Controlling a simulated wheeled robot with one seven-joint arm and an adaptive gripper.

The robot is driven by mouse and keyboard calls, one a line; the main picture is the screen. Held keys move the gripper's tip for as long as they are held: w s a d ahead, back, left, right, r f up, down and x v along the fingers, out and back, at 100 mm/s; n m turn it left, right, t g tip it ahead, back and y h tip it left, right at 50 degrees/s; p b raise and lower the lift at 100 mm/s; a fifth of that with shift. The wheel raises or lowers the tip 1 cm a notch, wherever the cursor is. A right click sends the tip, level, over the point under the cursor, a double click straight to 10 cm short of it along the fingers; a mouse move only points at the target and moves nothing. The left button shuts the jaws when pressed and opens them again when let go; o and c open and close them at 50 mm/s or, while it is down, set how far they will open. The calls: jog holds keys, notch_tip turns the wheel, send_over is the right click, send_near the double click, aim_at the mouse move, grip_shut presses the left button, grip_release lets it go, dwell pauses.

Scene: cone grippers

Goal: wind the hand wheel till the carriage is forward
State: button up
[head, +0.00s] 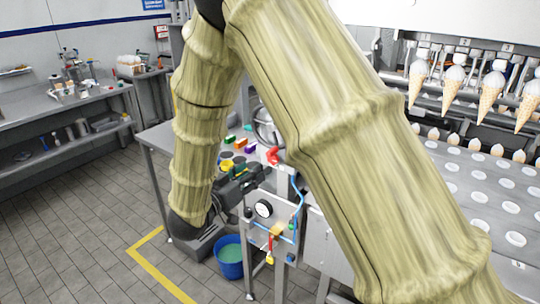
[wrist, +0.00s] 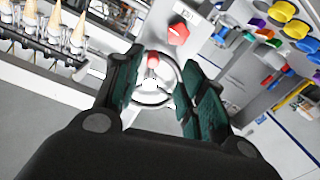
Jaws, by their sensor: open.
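The hand wheel, a pale metal ring (wrist: 153,98), lies beyond and between my fingertips in the wrist view, with a red knob (wrist: 153,61) at its upper side. Part of a round metal wheel (head: 263,127) shows in the head view, the rest hidden behind my arm. My gripper (wrist: 160,78) is open with dark green pads; I cannot tell whether it touches the wheel. In the head view my gripper (head: 262,176) is low, beside the machine. A carriage bar with metal grippers holding cones (head: 492,86) is at the upper right; its travel position is unclear.
A red part (head: 272,156) stands close above my gripper; a red part (wrist: 178,34) also shows in the wrist view. A gauge panel (head: 264,209) and blue bucket (head: 230,257) are below. A perforated cone plate (head: 462,185) is at the right. Floor at the left is clear.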

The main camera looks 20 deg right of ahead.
aim_at(268, 155)
jog(key=shift+m+h, duration=0.3)
jog(key=p+x, duration=0.1)
jog(key=x, duration=0.2)
jog(key=r+p+x, duration=0.1)
jog(key=x, duration=0.3)
jog(key=p+x, duration=0.1)
jog(key=x, duration=0.2)
jog(key=shift+d+r, duration=0.15)
jog(key=shift+r, duration=0.1)
grip_shut()
